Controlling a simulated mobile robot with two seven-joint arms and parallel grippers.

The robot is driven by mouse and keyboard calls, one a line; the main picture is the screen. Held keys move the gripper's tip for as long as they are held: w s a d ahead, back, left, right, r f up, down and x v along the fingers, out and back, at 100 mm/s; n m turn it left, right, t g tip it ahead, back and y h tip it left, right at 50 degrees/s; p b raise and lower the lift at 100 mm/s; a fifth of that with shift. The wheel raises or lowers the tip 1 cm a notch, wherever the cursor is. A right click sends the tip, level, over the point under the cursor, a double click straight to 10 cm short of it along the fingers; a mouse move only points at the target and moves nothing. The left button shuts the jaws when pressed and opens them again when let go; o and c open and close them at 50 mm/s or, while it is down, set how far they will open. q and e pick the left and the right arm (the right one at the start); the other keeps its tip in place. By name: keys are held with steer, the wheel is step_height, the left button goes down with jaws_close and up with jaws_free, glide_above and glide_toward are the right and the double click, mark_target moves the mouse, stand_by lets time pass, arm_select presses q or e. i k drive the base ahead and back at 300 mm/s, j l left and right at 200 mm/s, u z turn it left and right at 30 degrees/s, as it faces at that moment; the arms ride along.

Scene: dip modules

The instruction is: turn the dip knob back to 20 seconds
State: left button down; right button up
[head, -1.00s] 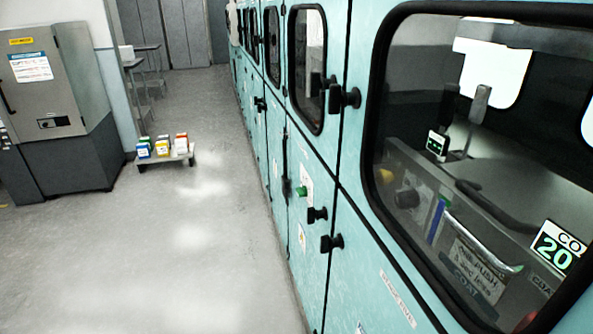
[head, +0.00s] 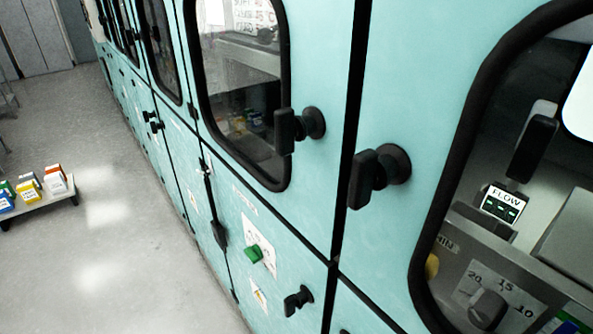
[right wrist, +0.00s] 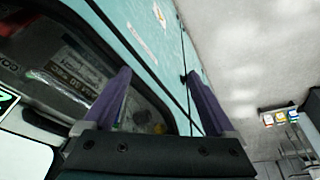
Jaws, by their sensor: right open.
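A grey dip knob (head: 487,311) shows low in the black-framed window at the right of the head view. It sits on a plate with a scale (head: 508,290) reading 20, 15 and 10. No gripper shows in the head view, and my left gripper is out of sight.
Teal cabinets (head: 415,90) line the right, with black latch handles (head: 365,180) sticking out. A FLOW panel (head: 503,204) is above the knob, and a yellow knob (head: 431,266) left of it. A low cart (head: 35,207) with colored boxes stands left; the floor between is clear.

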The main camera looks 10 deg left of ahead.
mark_target(254, 253)
steer(key=i+j+z, duration=0.3)
steer(key=j+z, duration=0.15)
steer(key=j, duration=0.3)
steer(key=i+j+z, duration=0.15)
steer(key=j+z, duration=0.25)
steer(key=j, duration=0.35)
steer(key=j+z, duration=0.45)
steer(key=j, duration=0.4)
steer(key=j+z, duration=0.4)
steer(key=j, duration=0.4)
steer(key=k+j+z, duration=0.25)
steer(key=j+z, duration=0.2)
steer(key=j, duration=0.35)
